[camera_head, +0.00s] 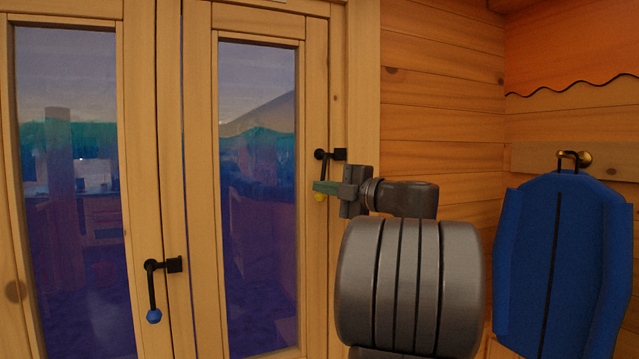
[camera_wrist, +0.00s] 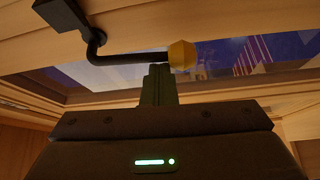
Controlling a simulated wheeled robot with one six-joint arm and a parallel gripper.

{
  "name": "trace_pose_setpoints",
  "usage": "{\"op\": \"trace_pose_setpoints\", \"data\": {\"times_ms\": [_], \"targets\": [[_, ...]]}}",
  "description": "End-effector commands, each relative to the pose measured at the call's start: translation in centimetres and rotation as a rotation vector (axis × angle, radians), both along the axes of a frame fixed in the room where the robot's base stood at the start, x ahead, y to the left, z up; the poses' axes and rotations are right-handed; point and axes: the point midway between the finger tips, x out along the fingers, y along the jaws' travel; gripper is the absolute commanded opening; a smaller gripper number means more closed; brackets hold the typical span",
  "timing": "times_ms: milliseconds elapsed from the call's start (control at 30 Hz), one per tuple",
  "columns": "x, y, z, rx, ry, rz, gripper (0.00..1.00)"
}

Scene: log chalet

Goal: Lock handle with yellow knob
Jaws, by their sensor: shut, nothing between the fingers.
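The black handle with the yellow knob (camera_head: 320,197) is mounted on the right side of the right glazed door frame. In the head view it hangs down from its pivot, with the knob at the lower end. In the wrist view the yellow knob (camera_wrist: 181,56) sits at the end of the black shaft. My shut fingers (camera_wrist: 159,72) are right beside the knob and shaft, with nothing between them. I cannot tell whether they touch the handle.
A second black handle with a blue knob (camera_head: 154,316) hangs between the two glazed doors. A blue padded item (camera_head: 555,260) hangs from a hook (camera_head: 575,158) on the log wall at right. Glass panes (camera_head: 258,190) lie left of my gripper.

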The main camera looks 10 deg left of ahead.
Motion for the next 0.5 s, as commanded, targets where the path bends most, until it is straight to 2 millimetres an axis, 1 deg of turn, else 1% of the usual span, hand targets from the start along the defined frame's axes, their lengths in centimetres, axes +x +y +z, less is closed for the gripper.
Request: {"op": "trace_pose_setpoints", "data": {"times_ms": [500], "targets": [[0.48, -0.62, -0.2, -0.007, -0.003, -0.001, 0.0]]}}
